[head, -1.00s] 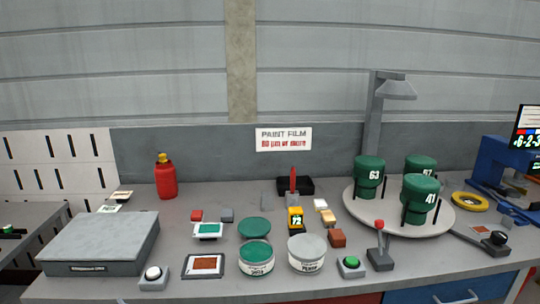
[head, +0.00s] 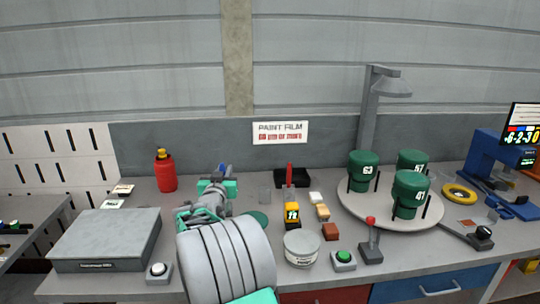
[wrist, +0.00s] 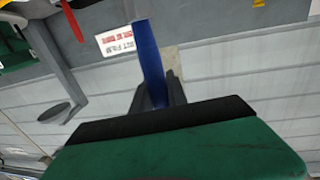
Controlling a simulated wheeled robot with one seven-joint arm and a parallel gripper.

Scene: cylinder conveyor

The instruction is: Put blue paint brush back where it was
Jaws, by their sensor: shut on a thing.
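The blue paint brush is held in my gripper. In the wrist view its blue handle (wrist: 148,50) sticks out beyond my dark fingers (wrist: 158,92). In the head view my gripper (head: 222,178) is over the left-middle of the bench, and only a small blue piece (head: 222,169) shows at its tip. My gripper is shut on the brush. The brush's other end is hidden. A red stick-like thing (head: 290,175) stands upright farther right.
A red bottle (head: 165,172) stands left of my gripper. A grey box (head: 105,240) lies front left. A dark tray (head: 300,179) is at the back. A turntable (head: 372,214) with green cups is at right. A white-lidded tin (head: 301,247) sits in front. My arm hides part of the bench.

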